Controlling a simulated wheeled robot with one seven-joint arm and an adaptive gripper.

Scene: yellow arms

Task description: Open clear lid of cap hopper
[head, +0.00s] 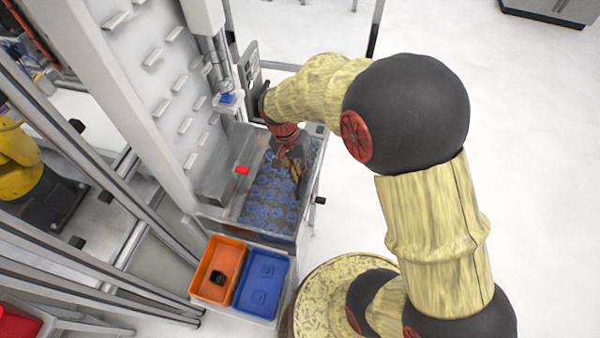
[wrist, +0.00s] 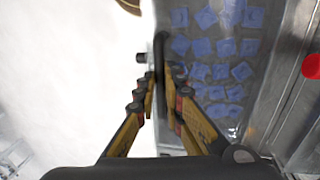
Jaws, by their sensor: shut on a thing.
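The cap hopper (head: 240,208) is a metal bin holding several blue caps (head: 268,200), which also show in the wrist view (wrist: 218,45). The clear lid (wrist: 262,92) seems to lie over the caps as a hazy sheet; its exact angle is hard to tell. My gripper (head: 292,163) is over the hopper's far right part in the head view. In the wrist view my gripper (wrist: 161,82) is shut on a dark handle (wrist: 160,48) at the lid's edge, with one finger on each side. The contact itself is partly hidden by the fingers.
An orange bin (head: 213,291) with a dark item and a blue bin (head: 267,270) stand at the hopper's near end. A tall white conveyor (head: 150,75) rises on the left. A red part (head: 242,170) sits at the hopper's left side.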

